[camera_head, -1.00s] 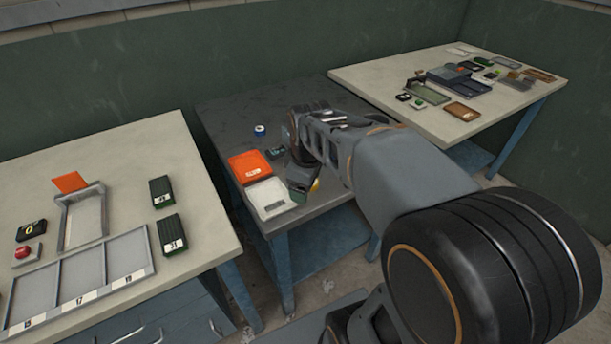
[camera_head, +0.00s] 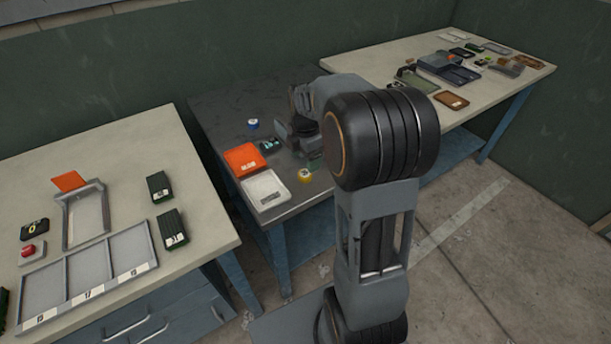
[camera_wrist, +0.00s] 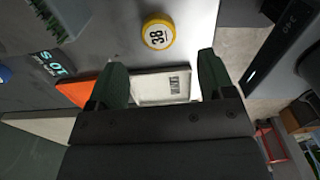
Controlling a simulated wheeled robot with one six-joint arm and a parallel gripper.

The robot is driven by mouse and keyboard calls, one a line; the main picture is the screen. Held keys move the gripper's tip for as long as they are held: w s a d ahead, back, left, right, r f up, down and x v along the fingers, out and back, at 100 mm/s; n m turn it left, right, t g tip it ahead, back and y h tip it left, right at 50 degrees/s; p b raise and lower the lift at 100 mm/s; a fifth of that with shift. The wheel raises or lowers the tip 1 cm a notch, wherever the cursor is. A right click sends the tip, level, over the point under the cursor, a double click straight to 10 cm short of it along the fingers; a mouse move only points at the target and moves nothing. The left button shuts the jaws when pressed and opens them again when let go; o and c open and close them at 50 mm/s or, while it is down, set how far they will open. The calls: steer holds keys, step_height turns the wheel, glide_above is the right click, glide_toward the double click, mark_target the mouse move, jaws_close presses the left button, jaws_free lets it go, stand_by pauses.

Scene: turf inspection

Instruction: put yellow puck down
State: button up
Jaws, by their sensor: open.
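The yellow puck (camera_head: 305,176) stands on the dark middle table (camera_head: 228,103), just right of the white tray (camera_head: 265,190). In the wrist view the puck (camera_wrist: 158,32) has a white top marked 38 and lies beyond my fingertips, apart from them. My gripper (camera_wrist: 160,75) is open, with green fingers and nothing between them. In the head view my arm hides most of the gripper, which is above the right part of the middle table. The white tray (camera_wrist: 165,88) also shows behind the fingers in the wrist view.
An orange tray (camera_head: 243,158) and a blue-and-white puck (camera_head: 252,124) are on the middle table. The left table (camera_head: 205,200) bears a divided tray (camera_head: 67,277) and dark green boxes. The back right table (camera_head: 355,62) is crowded with small items.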

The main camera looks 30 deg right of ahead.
mark_target(305, 173)
steer(key=shift+w+f, duration=0.1)
steer(key=shift+f, duration=3.15)
steer(key=shift+c, duration=0.3)
steer(key=c, duration=1)
